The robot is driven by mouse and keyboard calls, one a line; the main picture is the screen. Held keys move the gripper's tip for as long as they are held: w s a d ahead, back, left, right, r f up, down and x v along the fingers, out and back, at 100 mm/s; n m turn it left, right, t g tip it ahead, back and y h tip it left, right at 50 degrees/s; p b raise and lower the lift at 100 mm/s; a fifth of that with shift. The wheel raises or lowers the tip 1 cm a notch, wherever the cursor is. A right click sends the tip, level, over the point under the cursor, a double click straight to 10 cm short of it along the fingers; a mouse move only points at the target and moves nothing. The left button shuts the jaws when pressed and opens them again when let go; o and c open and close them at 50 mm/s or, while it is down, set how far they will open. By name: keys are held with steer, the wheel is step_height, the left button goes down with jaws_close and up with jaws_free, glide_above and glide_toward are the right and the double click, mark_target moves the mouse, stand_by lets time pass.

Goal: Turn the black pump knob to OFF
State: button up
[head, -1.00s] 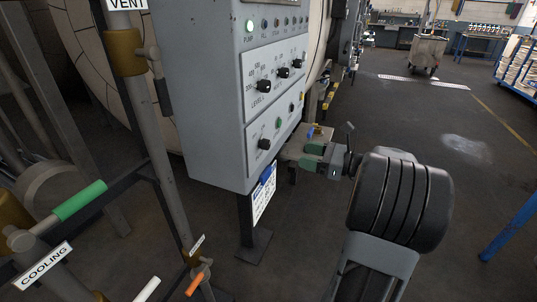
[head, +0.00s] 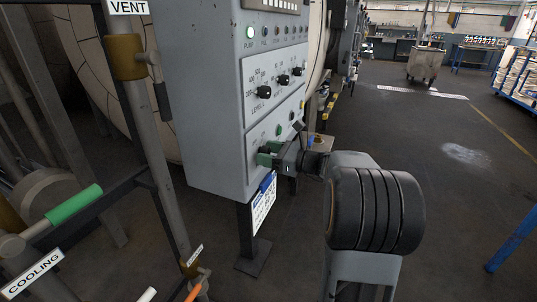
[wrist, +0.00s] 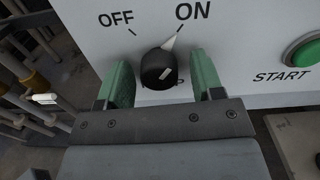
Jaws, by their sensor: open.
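The black pump knob (wrist: 158,70) sits on the light grey panel in the wrist view. Its white pointer is turned toward the ON label (wrist: 193,11); the OFF label (wrist: 116,19) is up and to the left. My gripper (wrist: 160,82) is open, with one green finger on each side of the knob. I cannot tell whether either finger touches it. In the head view my gripper (head: 268,154) is at the lower part of the grey control box (head: 215,110) and mostly hides the pump knob.
A green START button (wrist: 302,52) is right of the knob. Pipes with a green-sleeved handle (head: 75,205) stand at the left.

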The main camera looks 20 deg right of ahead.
steer(key=c, duration=0.9)
